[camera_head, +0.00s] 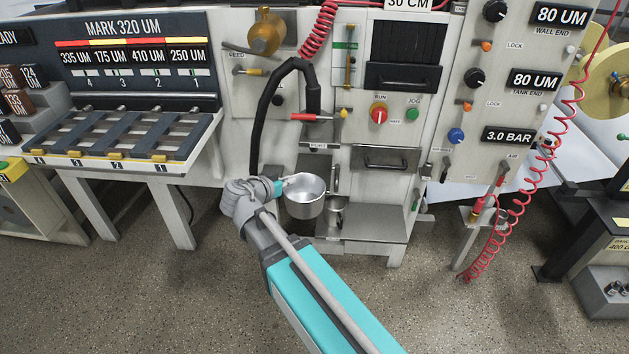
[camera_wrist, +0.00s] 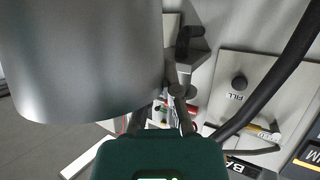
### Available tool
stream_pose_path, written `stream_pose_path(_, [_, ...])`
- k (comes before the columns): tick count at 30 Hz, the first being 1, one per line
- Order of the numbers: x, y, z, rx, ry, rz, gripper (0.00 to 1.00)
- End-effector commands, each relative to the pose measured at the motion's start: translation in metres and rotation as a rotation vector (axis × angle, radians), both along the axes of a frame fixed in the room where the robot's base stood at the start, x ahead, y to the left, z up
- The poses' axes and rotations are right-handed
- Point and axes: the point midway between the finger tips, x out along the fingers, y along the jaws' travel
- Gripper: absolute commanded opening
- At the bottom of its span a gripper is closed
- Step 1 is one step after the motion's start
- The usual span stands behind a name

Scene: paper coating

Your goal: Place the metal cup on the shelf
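The metal cup (camera_head: 306,207) is silvery, open-topped and roughly upright, held out in front of the machine in the head view. In the wrist view the cup (camera_wrist: 85,60) fills the upper left as a large grey cylinder. My gripper (camera_head: 284,184) is at the cup's left rim side and appears shut on its handle; the contact itself is partly hidden. In the wrist view the fingers (camera_wrist: 178,98) are close together beside the cup wall. A low grey shelf (camera_head: 378,228) at the foot of the machine lies behind and right of the cup.
A second metal vessel (camera_head: 335,208) stands in the lower recess, partly hidden by the cup. A black hose (camera_head: 258,120) hangs above my gripper. A drawer front (camera_head: 385,158) is above the shelf. A slotted rack (camera_head: 120,135) is at the left, and red coiled tubing (camera_head: 510,215) hangs at the right.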

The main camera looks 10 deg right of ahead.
Motion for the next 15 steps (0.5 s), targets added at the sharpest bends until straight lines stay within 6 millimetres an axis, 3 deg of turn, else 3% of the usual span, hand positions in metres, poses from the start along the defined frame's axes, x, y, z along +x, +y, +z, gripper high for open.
stream_pose_path(8, [0.005,-0.001,0.000,-0.001,0.001,0.000,0.00])
stream_pose_path(15, [0.034,-0.009,0.000,-0.001,0.001,-0.001,0.00])
